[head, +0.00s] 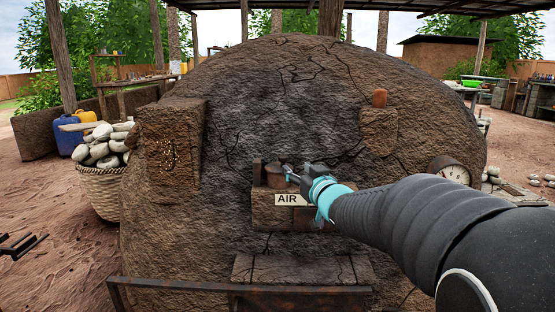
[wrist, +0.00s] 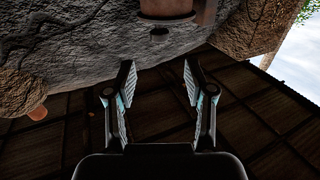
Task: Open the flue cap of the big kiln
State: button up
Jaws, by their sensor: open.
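The big kiln (head: 300,80) is a cracked mud dome that fills the middle of the head view. No part is labelled as the flue cap, so I cannot tell which it is. A rusty brown cylinder (head: 275,176) sits on the ledge above the AIR label (head: 288,199); it appears at the top of the wrist view (wrist: 168,8). An orange-red plug (head: 379,97) stands on a small block at the upper right; it also shows in the wrist view (wrist: 38,113). My gripper (head: 289,172) is open and empty beside the brown cylinder, its fingers (wrist: 159,76) apart.
A mud block (head: 170,150) juts out at the left and a round gauge (head: 452,170) sits at the right. A rusty rail (head: 240,290) crosses low in front. A basket of stones (head: 100,188) stands left. My arm covers the lower right.

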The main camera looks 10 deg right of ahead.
aim_at(285, 159)
jog(key=w, duration=0.3)
jog(key=w+a, duration=0.1)
jog(key=w, duration=0.3)
jog(key=w+a, duration=0.1)
jog(key=w, duration=0.3)
grip_shut()
